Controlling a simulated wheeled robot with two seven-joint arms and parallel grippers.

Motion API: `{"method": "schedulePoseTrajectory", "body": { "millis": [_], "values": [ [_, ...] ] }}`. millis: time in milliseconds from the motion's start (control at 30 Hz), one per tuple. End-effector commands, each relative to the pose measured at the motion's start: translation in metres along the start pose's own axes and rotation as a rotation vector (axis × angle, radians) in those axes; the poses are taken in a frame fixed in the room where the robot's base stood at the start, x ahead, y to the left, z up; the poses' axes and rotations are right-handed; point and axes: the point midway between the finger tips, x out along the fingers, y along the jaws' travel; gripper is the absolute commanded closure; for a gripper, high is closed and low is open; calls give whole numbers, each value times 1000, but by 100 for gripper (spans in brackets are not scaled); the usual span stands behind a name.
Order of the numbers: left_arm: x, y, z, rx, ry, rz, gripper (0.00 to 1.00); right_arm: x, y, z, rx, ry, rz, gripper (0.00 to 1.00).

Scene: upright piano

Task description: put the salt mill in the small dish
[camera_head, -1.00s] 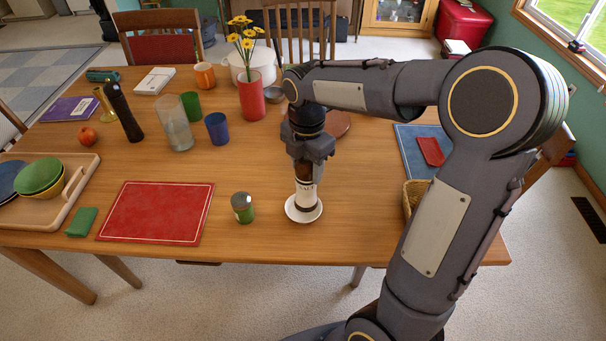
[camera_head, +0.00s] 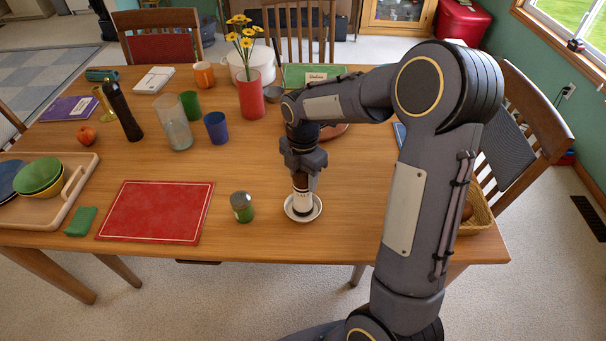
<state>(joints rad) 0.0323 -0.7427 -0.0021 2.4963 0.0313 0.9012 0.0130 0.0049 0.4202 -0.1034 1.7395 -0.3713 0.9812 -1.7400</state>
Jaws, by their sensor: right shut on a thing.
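The salt mill (camera_head: 302,204), dark with a white label band, stands close to upright over the small white dish (camera_head: 317,213). Its lower end is inside the dish's rim; whether it touches the bottom I cannot tell for sure. My right gripper (camera_head: 301,174) points down from above and is shut on the mill's upper part, hiding its top. My left gripper is not in view.
A red placemat (camera_head: 156,212) lies further left. A wicker basket (camera_head: 478,212) is partly hidden behind my right arm. A red vase (camera_head: 250,95) with yellow flowers stands behind. Table between dish and can is narrow but clear.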

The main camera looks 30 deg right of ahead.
Motion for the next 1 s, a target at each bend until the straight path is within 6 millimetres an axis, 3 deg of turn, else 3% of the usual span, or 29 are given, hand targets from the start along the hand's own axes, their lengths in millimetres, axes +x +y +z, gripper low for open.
{"method": "schedulePoseTrajectory", "body": {
  "millis": [33, 200, 567, 1000],
  "values": [
    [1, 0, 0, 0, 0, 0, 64, 1, 0, 0, 0, 0, 0, 50],
    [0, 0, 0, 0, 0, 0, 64, 1, 0, 0, 0, 0, -1, 31],
    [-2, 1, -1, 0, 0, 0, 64, -7, 0, 0, 0, 0, 1, 31],
    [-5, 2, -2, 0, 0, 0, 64, -93, 1, 0, 1, -1, 4, 31]
  ]
}}
